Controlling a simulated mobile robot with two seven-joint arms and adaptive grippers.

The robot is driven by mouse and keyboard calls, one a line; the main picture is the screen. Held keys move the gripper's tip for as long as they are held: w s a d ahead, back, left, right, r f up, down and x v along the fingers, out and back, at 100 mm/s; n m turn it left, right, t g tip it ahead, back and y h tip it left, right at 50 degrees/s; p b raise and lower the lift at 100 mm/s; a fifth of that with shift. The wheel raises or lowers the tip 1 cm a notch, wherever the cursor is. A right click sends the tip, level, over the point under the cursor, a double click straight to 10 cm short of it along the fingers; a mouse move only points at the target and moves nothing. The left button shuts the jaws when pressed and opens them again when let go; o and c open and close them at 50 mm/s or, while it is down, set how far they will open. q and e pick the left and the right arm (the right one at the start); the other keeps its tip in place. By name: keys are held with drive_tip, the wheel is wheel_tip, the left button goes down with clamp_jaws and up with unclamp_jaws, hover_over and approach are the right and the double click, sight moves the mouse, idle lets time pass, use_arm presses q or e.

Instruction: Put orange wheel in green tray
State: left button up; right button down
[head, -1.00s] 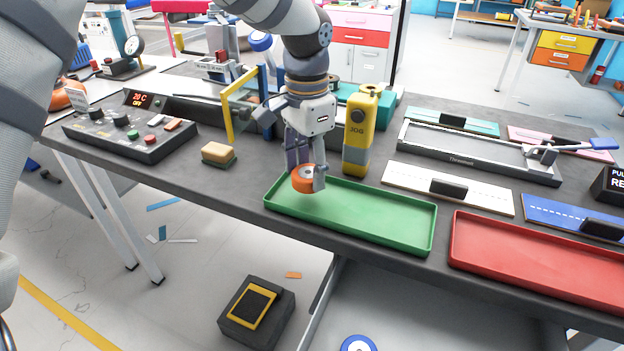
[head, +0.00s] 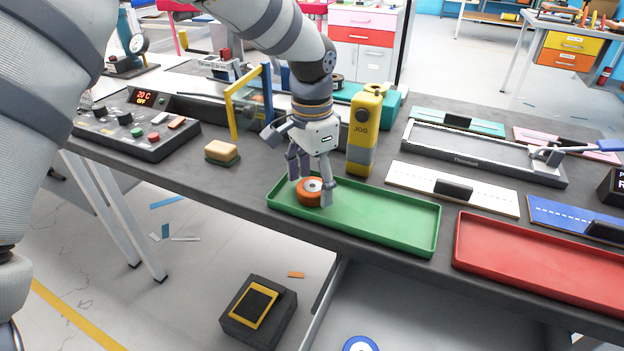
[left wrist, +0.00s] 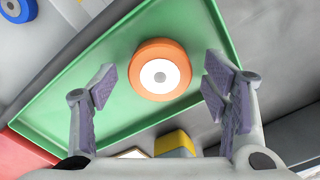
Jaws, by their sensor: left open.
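The orange wheel (head: 310,191) has a white hub and lies in the left end of the green tray (head: 400,236). In the left wrist view the wheel (left wrist: 160,69) sits over the green tray floor (left wrist: 95,113), between the spread fingers and apart from both. My left gripper (head: 312,192) is open above and around the wheel, its fingers reaching down into the tray; it also shows in the left wrist view (left wrist: 158,84). My right gripper is not in view.
A red tray (head: 540,262) lies right of the green tray. A yellow JOG pendant (head: 364,130) stands close behind my gripper. A sponge (head: 222,152) lies to the left. A white board (head: 410,185) with a black handle lies behind the green tray.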

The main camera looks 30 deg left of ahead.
sight(312, 186)
use_arm(q)
wheel_tip(312, 186, up, 12)
drive_tip(key=shift+r, duration=0.15)
idle(0.4)
